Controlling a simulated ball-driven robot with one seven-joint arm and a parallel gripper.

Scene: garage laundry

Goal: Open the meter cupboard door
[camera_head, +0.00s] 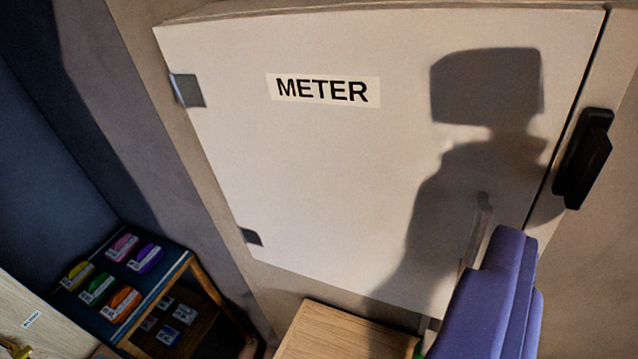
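The meter cupboard door (310,170) is a large pale panel with a METER label (323,90). It looks shut, with a thin dark gap along its right edge. Two grey metal hinges, an upper one (187,90) and a lower one (250,237), sit on its left side. A pale upright bar handle (481,218) shows at the lower right of the door; its lower part is partly hidden. My gripper (508,250), blue-purple, is at the lower right, overlapping the handle's area in the picture. Its fingertips are not clear, and I cannot tell whether it touches the handle.
A black latch-like block (583,158) sits beside the door's right edge. A wooden surface (340,335) lies below the door. At the lower left, a dark-topped shelf unit (165,290) holds several colourful packs. A shadow falls on the door's right half.

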